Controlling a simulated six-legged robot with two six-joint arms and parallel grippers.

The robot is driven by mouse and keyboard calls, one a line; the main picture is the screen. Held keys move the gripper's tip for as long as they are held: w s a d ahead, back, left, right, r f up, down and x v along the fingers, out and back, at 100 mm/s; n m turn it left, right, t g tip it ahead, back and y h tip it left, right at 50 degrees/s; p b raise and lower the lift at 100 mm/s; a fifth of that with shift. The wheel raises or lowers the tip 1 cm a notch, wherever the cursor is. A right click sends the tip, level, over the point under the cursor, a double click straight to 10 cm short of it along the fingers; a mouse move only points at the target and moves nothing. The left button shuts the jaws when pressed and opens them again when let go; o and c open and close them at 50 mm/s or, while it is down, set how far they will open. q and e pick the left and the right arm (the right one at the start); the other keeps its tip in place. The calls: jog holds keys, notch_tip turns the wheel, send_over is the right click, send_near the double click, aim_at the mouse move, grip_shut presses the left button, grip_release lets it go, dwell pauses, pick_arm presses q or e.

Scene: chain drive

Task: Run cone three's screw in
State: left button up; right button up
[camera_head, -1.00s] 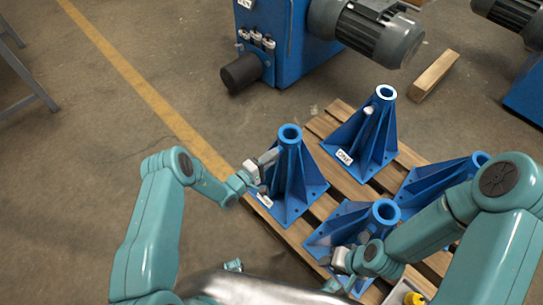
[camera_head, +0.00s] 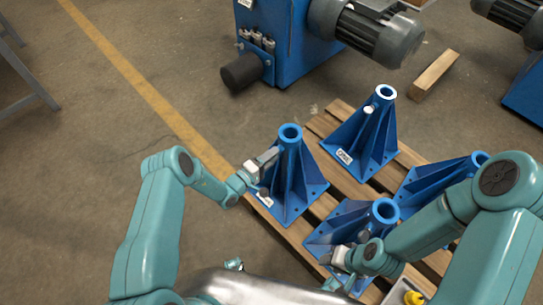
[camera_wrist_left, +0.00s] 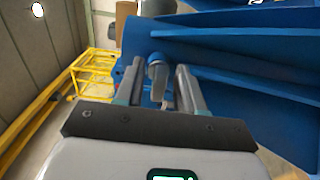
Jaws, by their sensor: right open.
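Several blue cone stands stand on a wooden pallet (camera_head: 313,206). My left gripper (camera_head: 267,158) is at the upper side of the left cone (camera_head: 291,172). In the left wrist view, a small grey-blue screw (camera_wrist_left: 157,70) with a flat grip sticks out between the left gripper's two fingers (camera_wrist_left: 160,88). The fingers stand on either side of it; I cannot tell whether they touch it. A light screw (camera_head: 369,109) shows on the back cone (camera_head: 362,140). My right gripper (camera_head: 338,260) is open beside the front cone (camera_head: 380,215), partly hidden. The cones' numbers are not readable.
Another blue cone (camera_head: 440,183) is partly behind my right arm. A blue machine with a grey motor (camera_head: 372,30) stands behind the pallet. A wood block (camera_head: 435,75) lies on the floor. The floor left of the pallet is clear, with a yellow line (camera_head: 125,70).

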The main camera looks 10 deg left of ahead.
pick_arm(q)
jog(key=p+v, duration=0.2)
jog(key=v, duration=1.4)
jog(key=shift+s, duration=0.1)
